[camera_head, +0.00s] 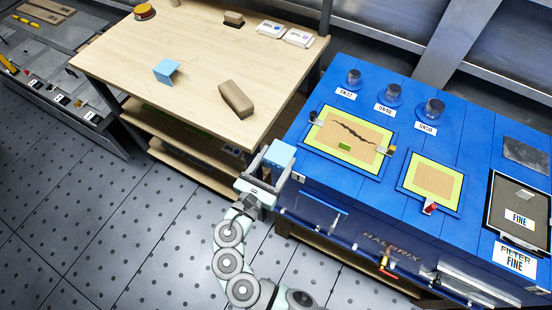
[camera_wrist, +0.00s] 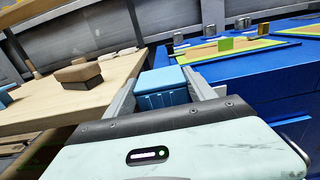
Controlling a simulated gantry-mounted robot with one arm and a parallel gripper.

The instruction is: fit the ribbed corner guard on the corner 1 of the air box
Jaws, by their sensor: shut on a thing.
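My gripper (camera_head: 272,166) is shut on a light blue ribbed corner guard (camera_head: 281,154). In the wrist view the guard (camera_wrist: 162,90) sits between both fingers, with ribs on its near face and a smooth top. The gripper holds it by the left end of the large blue box unit (camera_head: 330,195), which I take for the air box. The box's near left top corner is close to the guard; I cannot tell whether they touch. No corner number is readable. A second light blue angled piece (camera_head: 166,71) lies on the wooden table.
The wooden table (camera_head: 200,40) stands left of the box, with a brown block (camera_head: 236,99) on it. The box top carries labelled round fittings (camera_head: 388,95), a cracked panel (camera_head: 345,138) with clips and a smaller panel (camera_head: 432,182). Open floor (camera_head: 120,230) lies in front.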

